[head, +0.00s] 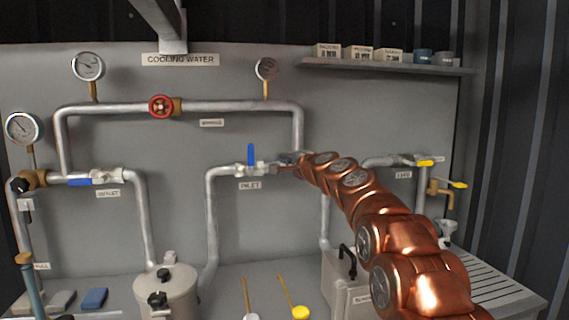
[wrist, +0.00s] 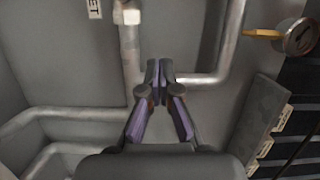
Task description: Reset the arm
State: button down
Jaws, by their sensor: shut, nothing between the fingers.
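My copper-coloured arm reaches from the lower right toward the middle of the panel in the head view. My gripper (head: 287,163) is at its end, small and partly hidden, just right of the inlet valve with its upright blue handle (head: 250,154). In the wrist view my gripper (wrist: 160,68) has its two dark, purple-sided fingers together with nothing between them. Grey pipes (wrist: 130,60) pass behind and beside the fingertips. I cannot tell whether the fingertips touch a pipe.
The red handwheel (head: 161,106) and gauges (head: 88,67) are on the upper pipework. A shelf (head: 390,66) with small boxes is at upper right. Yellow-handled valves (head: 431,162) are right of my arm. A pot-like strainer (head: 166,292) stands at lower left.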

dwell(0.4)
jog(key=s+d+f+n+g+h+p, duration=0.2)
jog(key=s+d+f+g, duration=0.3)
jog(key=s, duration=1.6)
jog(key=s+d+f+n+g+h+p, duration=0.2)
jog(key=s+d+f+n+g+h, duration=0.2)
jog(key=s+d+f, duration=0.8)
jog(key=s+d+f+n+g+h+p, duration=0.2)
jog(key=s+d+f+n+g, duration=0.3)
jog(key=s, duration=2.7)
jog(key=d+f+g+h, duration=0.1)
jog(key=d+f+g, duration=0.1)
jog(key=f, duration=0.5)
jog(key=shift+s+d+f+g, duration=0.2)
jog(key=shift+d+g, duration=0.2)
jog(key=shift+d, duration=0.45)
